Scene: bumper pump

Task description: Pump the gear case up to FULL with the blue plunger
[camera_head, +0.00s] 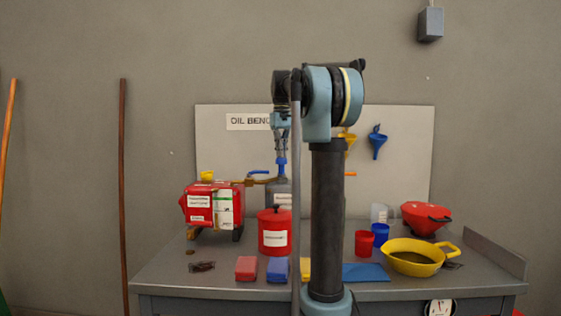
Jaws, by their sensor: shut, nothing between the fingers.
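The red gear case (236,214) stands at the left of the bench with white labels and a white-and-green strip on its front; I cannot read the level. The blue plunger (282,168) stands upright on a grey container (270,190) right of the case. My gripper (281,154) points down directly above the plunger, shut and empty. Its tips are at or close to the plunger top; I cannot tell if they touch. A brown pipe with a blue lever (258,172) runs between container and case. My arm hides part of the container's right side.
A red can (274,241) stands in front of the container. Red (246,269) and blue (277,270) blocks lie near the front edge. The pegboard (405,150) stands behind.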

